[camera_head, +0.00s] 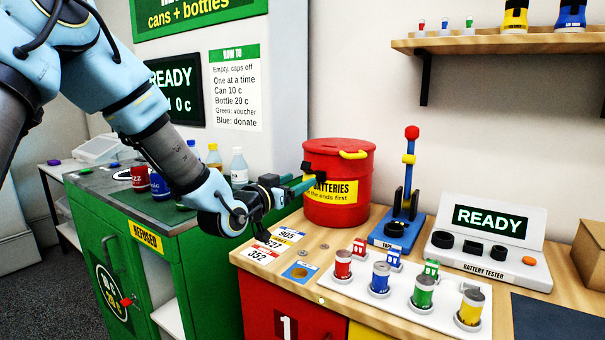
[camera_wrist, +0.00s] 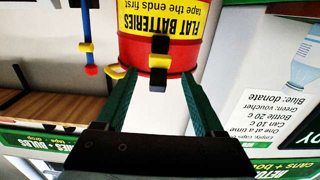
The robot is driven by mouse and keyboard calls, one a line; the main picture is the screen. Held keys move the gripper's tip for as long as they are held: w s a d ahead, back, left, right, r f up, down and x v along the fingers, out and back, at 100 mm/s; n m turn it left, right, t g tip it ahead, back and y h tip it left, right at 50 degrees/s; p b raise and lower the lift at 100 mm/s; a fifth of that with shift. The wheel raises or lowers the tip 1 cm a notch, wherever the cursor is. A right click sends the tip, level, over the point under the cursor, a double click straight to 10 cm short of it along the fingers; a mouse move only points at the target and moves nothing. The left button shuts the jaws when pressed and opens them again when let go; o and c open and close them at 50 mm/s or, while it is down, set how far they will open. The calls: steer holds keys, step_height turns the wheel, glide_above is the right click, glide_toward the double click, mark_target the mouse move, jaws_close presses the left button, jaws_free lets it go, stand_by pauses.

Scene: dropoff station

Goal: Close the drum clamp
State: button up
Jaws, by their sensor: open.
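The red drum (camera_head: 338,203) stands on the wooden counter, upright, with a yellow "BATTERIES" label. A black clamp (camera_head: 307,167) with a yellow part sits at its rim on the side facing my gripper. In the wrist view the drum (camera_wrist: 186,57) appears upside down, and the clamp (camera_wrist: 160,46) lies across its rim. My gripper (camera_head: 303,184) is open at the drum's left side. In the wrist view its green fingers (camera_wrist: 160,88) stand either side of the clamp's black end, with gaps on both sides. I cannot tell whether they touch the drum.
A blue tape stand (camera_head: 398,230) with an upright red-tipped lever stands right of the drum. A white tray (camera_head: 345,283) of small batteries and a battery tester (camera_head: 489,251) occupy the front and right. Bottles stand on the green cabinet (camera_head: 160,222) below my arm. A shelf (camera_head: 500,42) hangs above.

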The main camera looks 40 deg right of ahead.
mark_target(308, 176)
steer(key=shift+p+x, duration=0.4)
steer(key=shift+x, duration=1.5)
steer(key=shift+c, duration=0.3)
jaws_close()
